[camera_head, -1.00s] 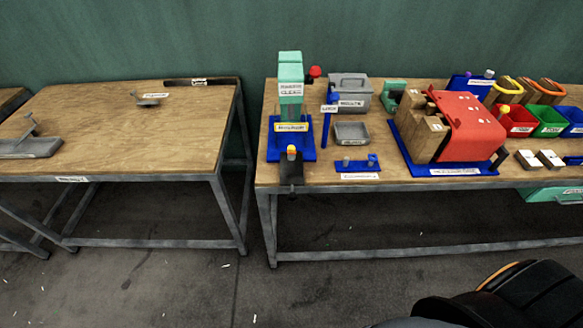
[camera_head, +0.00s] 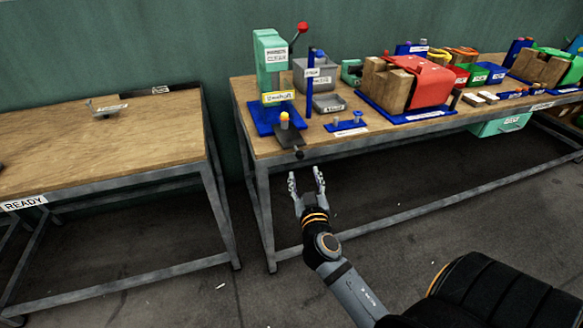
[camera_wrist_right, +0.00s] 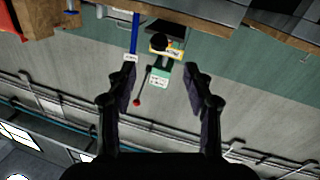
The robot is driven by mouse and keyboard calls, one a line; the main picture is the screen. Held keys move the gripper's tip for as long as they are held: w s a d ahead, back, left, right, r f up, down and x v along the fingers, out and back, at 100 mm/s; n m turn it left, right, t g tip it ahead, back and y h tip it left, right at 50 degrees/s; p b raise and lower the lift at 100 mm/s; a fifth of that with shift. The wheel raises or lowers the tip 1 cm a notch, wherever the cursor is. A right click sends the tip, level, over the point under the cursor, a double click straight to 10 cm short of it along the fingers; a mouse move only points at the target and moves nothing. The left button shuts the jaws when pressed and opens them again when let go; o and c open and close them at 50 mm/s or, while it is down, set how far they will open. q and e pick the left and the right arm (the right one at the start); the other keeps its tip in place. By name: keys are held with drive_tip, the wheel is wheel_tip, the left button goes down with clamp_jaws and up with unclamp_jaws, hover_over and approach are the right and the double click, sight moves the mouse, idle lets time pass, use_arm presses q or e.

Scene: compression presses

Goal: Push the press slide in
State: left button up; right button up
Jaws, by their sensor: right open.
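The green press (camera_head: 271,62) stands on a blue base (camera_head: 262,119) at the left end of the right-hand workbench. My right gripper (camera_head: 306,174) is open and empty, in front of and below the bench edge, apart from the slide. In the right wrist view the press (camera_wrist_right: 162,66) appears upside down between the open fingers (camera_wrist_right: 160,85). My left gripper is not in view.
A blue post (camera_head: 310,85), grey bins (camera_head: 316,75) and a small blue fixture (camera_head: 346,126) stand right of the press. A red clamp block (camera_head: 425,82) is farther right. A separate table (camera_head: 100,140) stands left, across a gap.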

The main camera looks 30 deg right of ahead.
sight(300, 158)
drive_tip(key=p+x, duration=0.2)
drive_tip(key=x, duration=0.8)
drive_tip(key=shift+f, duration=0.1)
drive_tip(key=shift+w+d, duration=0.25)
drive_tip(key=shift+w, duration=0.05)
clamp_jaws()
drive_tip(key=shift+f, duration=0.1)
